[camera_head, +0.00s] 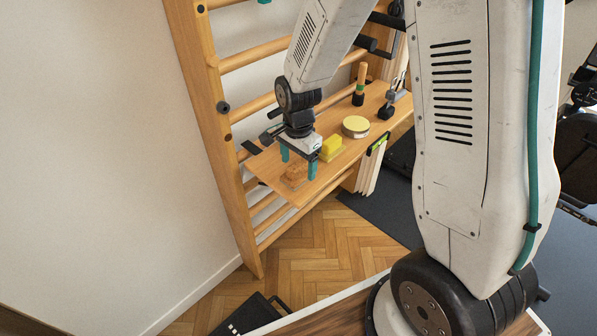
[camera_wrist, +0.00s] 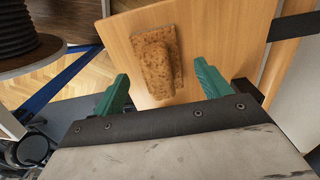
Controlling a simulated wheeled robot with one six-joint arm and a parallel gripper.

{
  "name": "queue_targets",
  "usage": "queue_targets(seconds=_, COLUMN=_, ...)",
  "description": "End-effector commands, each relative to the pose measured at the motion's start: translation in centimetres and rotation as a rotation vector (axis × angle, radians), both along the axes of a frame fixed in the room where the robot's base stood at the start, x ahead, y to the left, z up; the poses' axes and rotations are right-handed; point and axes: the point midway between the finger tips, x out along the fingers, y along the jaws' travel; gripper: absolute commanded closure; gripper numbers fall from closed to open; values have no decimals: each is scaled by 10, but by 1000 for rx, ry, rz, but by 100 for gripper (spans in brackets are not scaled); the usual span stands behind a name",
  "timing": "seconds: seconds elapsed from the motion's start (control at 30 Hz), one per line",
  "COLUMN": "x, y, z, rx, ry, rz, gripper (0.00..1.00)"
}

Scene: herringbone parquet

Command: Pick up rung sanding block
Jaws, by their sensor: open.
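The sanding block (camera_head: 295,174), brown, speckled and cork-like, lies near the left end of the wooden shelf board (camera_head: 262,168). In the wrist view the block (camera_wrist: 157,62) shows as a narrow raised part on a wider flat base, just beyond the fingertips. My gripper (camera_head: 299,164) is open and empty, with teal fingers pointing down over the block. In the wrist view my gripper (camera_wrist: 160,84) has one finger to each side of the block's near end. I see no finger touching it, but the exact height gap is hard to tell.
A yellow block (camera_head: 331,148), a round tin (camera_head: 355,127) and a wooden-handled tool (camera_head: 360,84) stand farther right on the board. Wooden wall bars (camera_head: 215,110) rise behind the board. A black object (camera_head: 254,315) lies on the parquet below.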

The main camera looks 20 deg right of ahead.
Motion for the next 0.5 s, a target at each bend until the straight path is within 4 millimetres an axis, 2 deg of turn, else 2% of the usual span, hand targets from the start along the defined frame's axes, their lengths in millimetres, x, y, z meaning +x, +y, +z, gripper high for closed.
queue_targets(seconds=0.13, x=0, y=0, z=-17, rx=0, ry=1, rz=0, gripper=24)
queue_targets(seconds=0.4, x=0, y=1, z=-19, rx=0, ry=0, rz=1, gripper=24)
queue_targets(seconds=0.5, x=0, y=1, z=-19, rx=0, ry=0, rz=1, gripper=51)
